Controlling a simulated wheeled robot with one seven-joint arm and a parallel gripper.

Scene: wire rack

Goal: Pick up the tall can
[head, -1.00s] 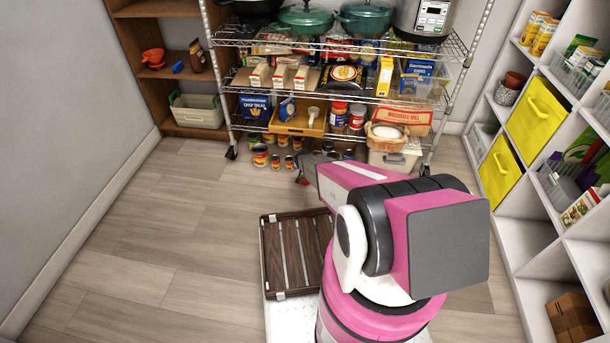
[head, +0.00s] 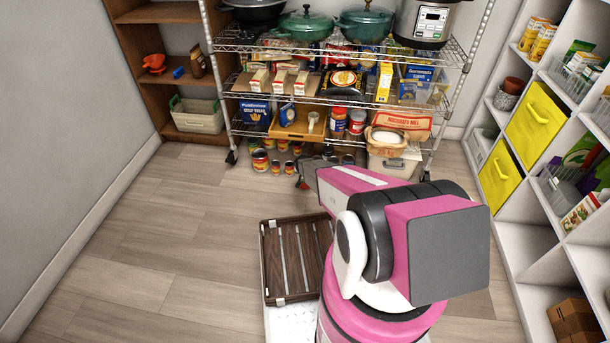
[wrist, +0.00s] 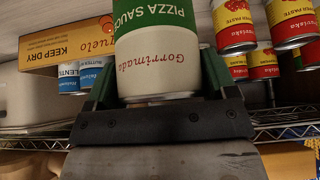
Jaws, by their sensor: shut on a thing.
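The can in my grip, a white and green pizza sauce can (wrist: 158,70), fills the upper middle of the wrist view. It appears upside down there, and its far end runs out of the picture. My gripper (wrist: 158,88) is shut on it, with a dark green finger on each side. In the head view my arm hides most of the gripper and I cannot make out the held can. The gripper end is low, at the foot of the wire rack (head: 455,52).
Several red and yellow cans (wrist: 235,25) are close on the right in the wrist view. Blue-labelled cans (wrist: 68,78) and a yellow box (wrist: 65,45) are on the left. A wire shelf (wrist: 285,115) is close by. The wooden floor (head: 170,220) left of my base is clear.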

